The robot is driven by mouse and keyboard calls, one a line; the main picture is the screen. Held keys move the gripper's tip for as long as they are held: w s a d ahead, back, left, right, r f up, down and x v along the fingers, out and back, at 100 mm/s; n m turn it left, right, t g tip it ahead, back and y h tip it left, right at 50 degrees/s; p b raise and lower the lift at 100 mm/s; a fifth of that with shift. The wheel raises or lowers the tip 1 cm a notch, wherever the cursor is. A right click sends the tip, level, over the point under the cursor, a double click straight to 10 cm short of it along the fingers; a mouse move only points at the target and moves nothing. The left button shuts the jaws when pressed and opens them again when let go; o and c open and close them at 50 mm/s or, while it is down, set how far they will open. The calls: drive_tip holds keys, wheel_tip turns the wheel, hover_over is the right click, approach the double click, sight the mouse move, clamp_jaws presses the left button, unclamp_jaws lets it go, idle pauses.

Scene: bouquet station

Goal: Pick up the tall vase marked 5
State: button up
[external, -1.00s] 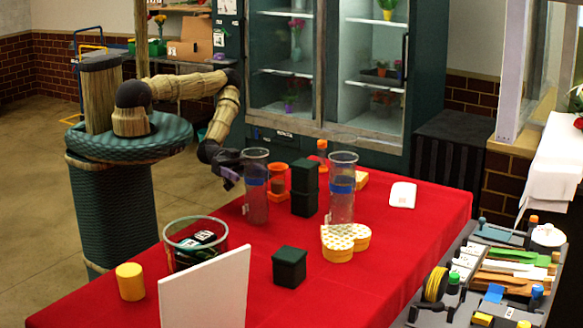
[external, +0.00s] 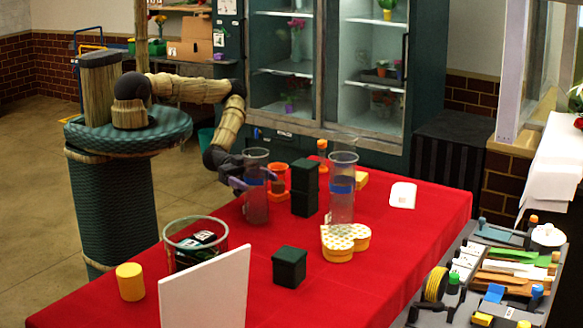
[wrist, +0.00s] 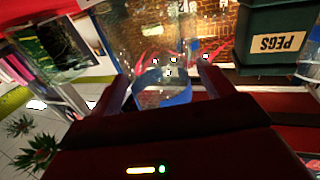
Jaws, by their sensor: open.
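Two tall clear vases with blue bands stand on the red table in the external view: a left vase (external: 257,207) and a right vase (external: 342,205). I cannot read a 5 on either. My gripper (external: 254,179) is open at the left vase's upper half, with its purple fingers on either side of the glass. In the wrist view my gripper (wrist: 165,84) has the clear vase and its blue band (wrist: 165,92) between its fingers. I cannot tell whether the fingers touch the glass. The vase stands upright.
An orange container (external: 279,178) is just behind. A wide glass bowl (external: 195,243) and white panel (external: 207,293) are nearer the front.

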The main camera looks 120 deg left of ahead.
sight(255, 148)
drive_tip(key=shift+w+d, duration=0.1)
drive_tip(key=shift+w, duration=0.2)
clamp_jaws()
idle(0.5)
drive_tip(key=shift+r, duration=0.2)
wheel_tip(255, 148, up, 9)
drive_tip(key=shift+f, duration=0.1)
drive_tip(key=shift+r+p, duration=0.5)
drive_tip(key=shift+p, duration=0.15)
idle(0.4)
